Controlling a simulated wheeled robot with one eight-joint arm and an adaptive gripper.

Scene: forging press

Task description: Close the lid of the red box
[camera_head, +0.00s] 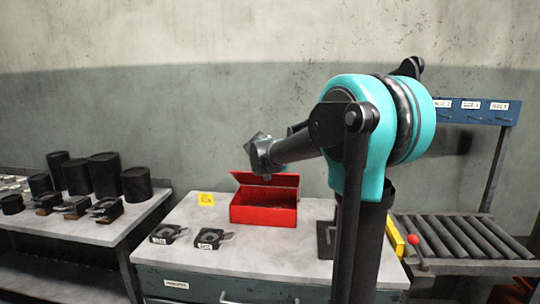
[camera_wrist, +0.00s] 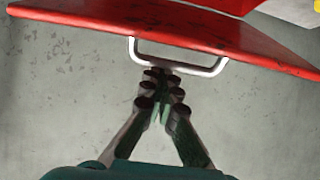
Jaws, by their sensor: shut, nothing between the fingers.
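The red box (camera_head: 263,214) stands on the grey table, and its lid (camera_head: 268,180) is raised open at the back. In the wrist view the lid (camera_wrist: 200,27) spans the top of the picture, with a pale metal handle (camera_wrist: 180,62) along its edge. My gripper (camera_wrist: 161,74) is shut and empty. Its fingertips overlap the middle of the handle in that view; I cannot tell whether they touch it. In the head view my dark wrist and gripper (camera_head: 262,152) are just above the lid, and the fingertips are hard to make out.
A side table (camera_head: 88,230) at left holds several black cylinders (camera_head: 104,173). A roller conveyor (camera_head: 460,236) with a red-knobbed lever (camera_head: 414,239) stands at right. A wall rises behind.

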